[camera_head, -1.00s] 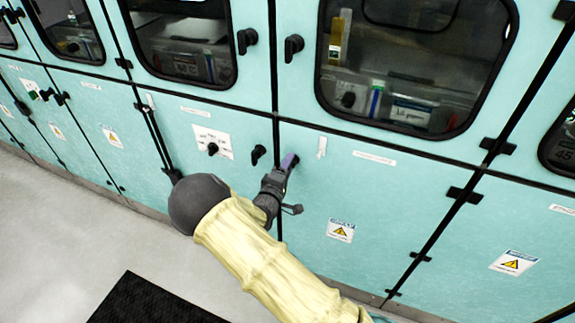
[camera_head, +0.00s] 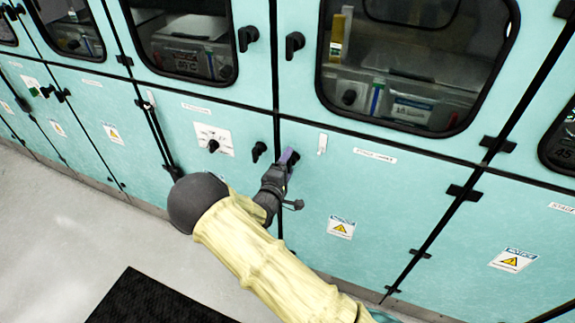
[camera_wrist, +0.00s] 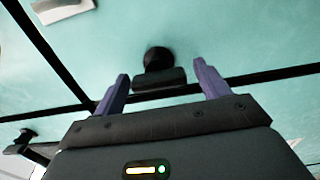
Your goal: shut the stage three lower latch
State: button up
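The lower latch (camera_wrist: 157,58) is a black round knob with a short bar handle, on a teal lower panel (camera_head: 375,200). In the wrist view it lies between my gripper's two purple fingers, with a visible gap on each side. My gripper (camera_head: 289,158) is open and close to the panel in the head view, where it mostly hides this latch. My gripper also shows in the wrist view (camera_wrist: 161,85). Whether a finger touches the panel cannot be told. A label (camera_head: 374,155) sits right of the latch; its print is too blurred to read fully.
Another black latch (camera_head: 259,151) is just left across the seam, beside a white plate with a knob (camera_head: 214,142). Upper door latches (camera_head: 294,44) and windows are above. Black hinges (camera_head: 463,192) stick out at right. A dark mat (camera_head: 150,300) lies on the open floor.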

jog(key=b+v, duration=0.2)
jog(key=v, duration=1.5)
jog(key=shift+s, duration=0.2)
jog(key=w+d+r+m+g+y+p, duration=0.1)
jog(key=w+d+r+m+g+y, duration=0.15)
jog(key=d+m+g, duration=0.2)
jog(key=w+d+r+m+g+y+p, duration=0.1)
jog(key=d+m+g+y, duration=0.2)
jog(key=d+m+g, duration=0.15)
jog(key=s+d+r+m+g+p, duration=0.1)
jog(key=s+d+r+m+g, duration=0.1)
jog(key=s+d+r, duration=0.3)
jog(key=s+d+r+m+g+p, duration=0.1)
jog(key=s+d+r+m+g, duration=0.2)
jog(key=s+d, duration=0.6)
jog(key=shift+s+d+r+y, duration=0.35)
jog(key=shift+d+r, duration=0.15)
jog(key=shift+r, duration=0.35)
